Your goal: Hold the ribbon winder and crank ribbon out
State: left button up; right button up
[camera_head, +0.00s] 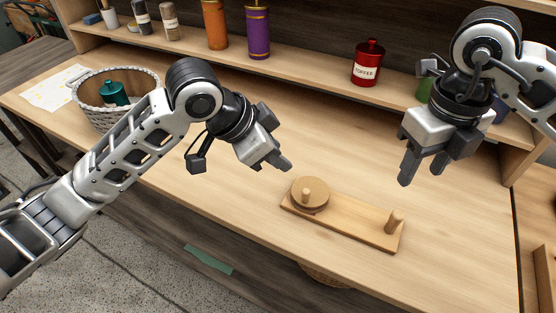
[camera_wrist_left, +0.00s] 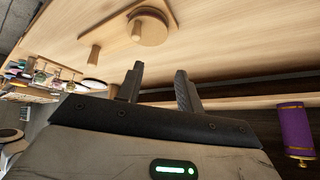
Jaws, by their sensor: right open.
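The ribbon winder is a light wooden board (camera_head: 352,222) on the table, with a round wooden spool (camera_head: 318,190) and a short peg on its left end. An upright wooden post (camera_head: 394,222) stands at its right end. In the left wrist view the board (camera_wrist_left: 112,38) and spool (camera_wrist_left: 150,27) show at the top. My left gripper (camera_head: 274,163) is above the table, up and left of the spool; its two fingers stand apart and empty in the wrist view (camera_wrist_left: 160,85). My right gripper (camera_head: 421,174) is open and empty, above and beyond the post end. Neither touches the winder. No ribbon can be made out.
A woven basket (camera_head: 88,98) holding a teal canister (camera_head: 114,93) stands at the left. A red toffee canister (camera_head: 368,62) and purple canister (camera_head: 258,30) stand on the raised back shelf. A green object (camera_head: 424,89) is partly behind my right arm. The table around the winder is clear.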

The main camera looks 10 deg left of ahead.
pick_arm(q)
jog(key=s, duration=0.1)
jog(key=s+d+g, duration=0.1)
jog(key=s, duration=0.1)
jog(key=shift+d+r+m+g, duration=0.2)
jog(key=shift+m+g, duration=0.1)
jog(key=shift+m, duration=0.1)
pick_arm(e)
send_near(390, 231)
jog(key=f, duration=0.5)
jog(key=w+f, duration=0.1)
jog(key=f, duration=0.1)
jog(key=shift+w+d+f, duration=0.15)
jog(key=shift+d+f, duration=0.15)
jog(key=shift+f, duration=0.05)
grip_shut()
pick_arm(q)
jog(key=shift+f+b, duration=0.4)
jog(key=shift+b, duration=0.05)
pick_arm(e)
jog(key=shift+f, duration=0.15)
dwell(0.5)
jog(key=shift+s+f, duration=0.1)
jog(key=shift+s, duration=0.1)
dwell(0.8)
